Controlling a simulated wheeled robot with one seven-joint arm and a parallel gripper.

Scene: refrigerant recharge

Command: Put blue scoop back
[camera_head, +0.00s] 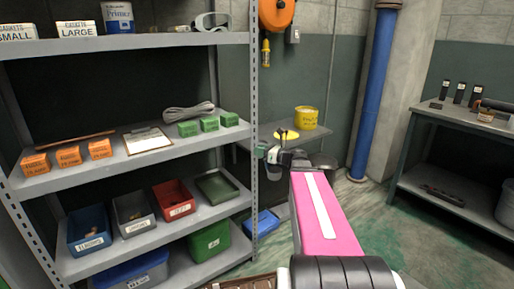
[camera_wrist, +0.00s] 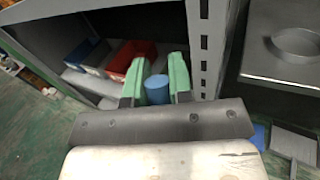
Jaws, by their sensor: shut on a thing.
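My gripper (camera_head: 268,153) is stretched out in front of the metal rack's right post, near a small side shelf. In the wrist view my gripper (camera_wrist: 165,72) has its two green fingers closed on the blue scoop (camera_wrist: 157,90), of which only a short, rounded blue part shows between them. The rest of the scoop is hidden, and I cannot make it out in the head view.
The rack (camera_head: 160,152) on the left holds orange and green boxes, a clipboard and several bins. The side shelf (camera_head: 318,140) bears a yellow tub (camera_head: 306,118). A blue bin (camera_head: 262,222) is low by the post. A workbench (camera_head: 430,120) stands right; green floor lies between.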

